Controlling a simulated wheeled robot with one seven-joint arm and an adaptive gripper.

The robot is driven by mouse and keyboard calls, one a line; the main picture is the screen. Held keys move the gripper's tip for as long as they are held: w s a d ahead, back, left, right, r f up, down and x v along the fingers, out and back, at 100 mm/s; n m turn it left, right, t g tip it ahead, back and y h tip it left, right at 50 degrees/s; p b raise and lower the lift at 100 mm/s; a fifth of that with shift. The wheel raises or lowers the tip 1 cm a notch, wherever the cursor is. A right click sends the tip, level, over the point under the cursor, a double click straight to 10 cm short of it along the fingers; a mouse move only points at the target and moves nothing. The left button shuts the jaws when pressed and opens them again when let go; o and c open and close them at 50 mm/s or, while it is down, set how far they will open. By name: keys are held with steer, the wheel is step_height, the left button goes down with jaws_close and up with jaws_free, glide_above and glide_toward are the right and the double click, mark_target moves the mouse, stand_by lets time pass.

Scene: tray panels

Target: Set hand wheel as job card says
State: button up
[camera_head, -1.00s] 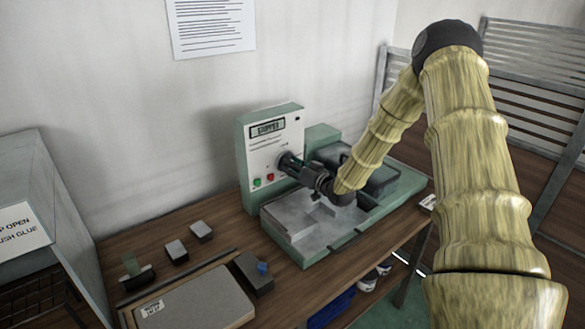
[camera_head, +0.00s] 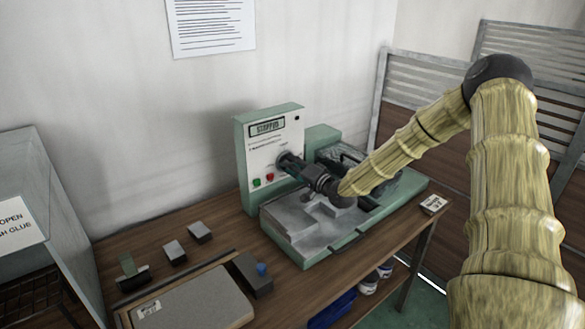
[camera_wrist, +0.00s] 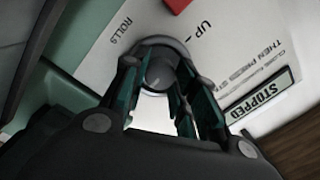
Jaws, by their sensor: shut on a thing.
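The green machine (camera_head: 262,205) stands on the bench with a white front panel (camera_head: 262,155) and a display reading STOPPED. My gripper (camera_wrist: 160,85) is shut on the round grey hand wheel (camera_wrist: 159,70), one finger on each side of it. In the head view my gripper (camera_head: 300,168) reaches the panel from the right and largely hides the wheel. In the wrist view the panel lettering (camera_wrist: 122,25) reads ROLLS and UP beside the wheel. A small printed card (camera_head: 433,204) lies at the bench's right end; its writing is too small to read.
A green button (camera_head: 257,183) and a red button (camera_head: 270,177) sit below the wheel. The machine's grey tray (camera_head: 295,222) lies under my gripper. Small blocks (camera_head: 175,252) and a flat board (camera_head: 195,298) are at the left. A printed sheet (camera_head: 212,25) hangs on the wall.

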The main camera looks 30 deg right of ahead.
steer(key=shift+s+f, duration=0.1)
steer(key=shift+f, duration=0.05)
stand_by(0.4)
steer(key=o, duration=1.1)
steer(key=shift+c, duration=0.2)
steer(key=s+d, duration=0.2)
steer(key=s, duration=0.9)
steer(key=shift+s, duration=0.4)
